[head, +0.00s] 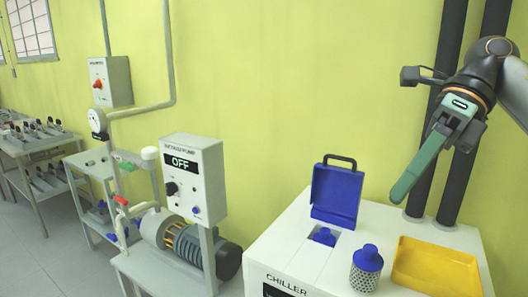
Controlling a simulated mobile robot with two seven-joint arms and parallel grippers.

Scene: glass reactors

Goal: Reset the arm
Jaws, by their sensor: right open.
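My right arm comes in from the upper right. Its gripper (416,172), with a long green finger pointing down and left, hangs in the air above the white chiller (286,246). It is open, and I see nothing between its fingers, though the side-on angle hides much of the gap. It is apart from everything on the chiller top. My left gripper is not in view.
On the chiller are a raised blue lid (335,194) with a dark handle, a blue-capped perforated metal canister (366,270) and a yellow tray (436,267). Dark vertical pipes (424,182) stand behind the gripper. A pump control box (195,180) reads OFF.

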